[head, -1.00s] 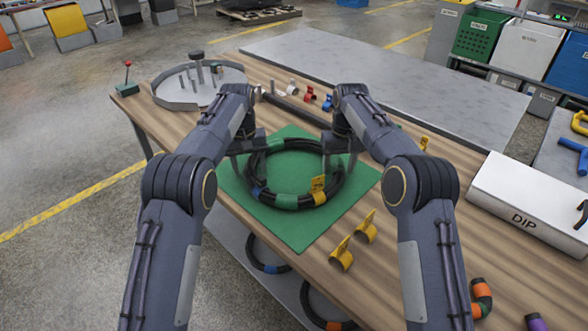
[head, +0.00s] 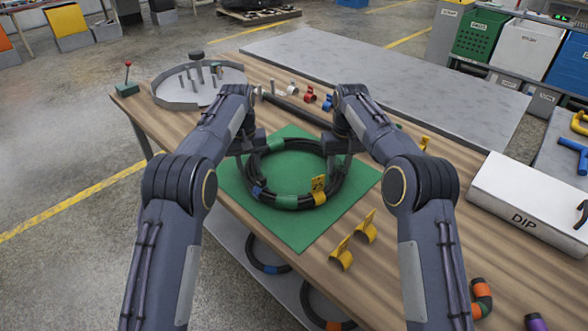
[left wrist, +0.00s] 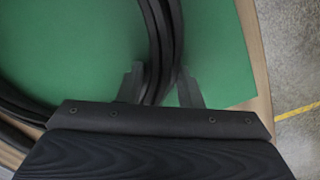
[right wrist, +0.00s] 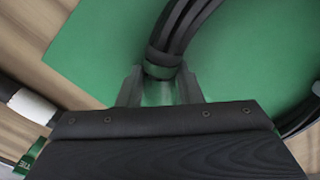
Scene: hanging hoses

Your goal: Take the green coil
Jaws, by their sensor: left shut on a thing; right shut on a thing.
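A coil of black hose (head: 286,202) with green, blue and yellow bands lies over a green mat (head: 305,232) on the wooden table. A yellow tag (head: 318,184) sits on its front right side. My left gripper (head: 246,160) is shut on the coil's left side; the black strands (left wrist: 163,35) pass between its fingers (left wrist: 160,88) in the left wrist view. My right gripper (head: 341,163) is shut on the coil's right side; in the right wrist view a green band (right wrist: 158,92) lies between its fingers (right wrist: 159,88). I cannot tell whether the coil touches the mat.
Yellow clips (head: 366,228) stand right of the mat. A white DIP box (head: 525,190) is at the right. A round grey tray with posts (head: 180,103) is at the back left. Another coil (head: 268,268) shows below the tabletop. A grey surface (head: 400,85) behind is bare.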

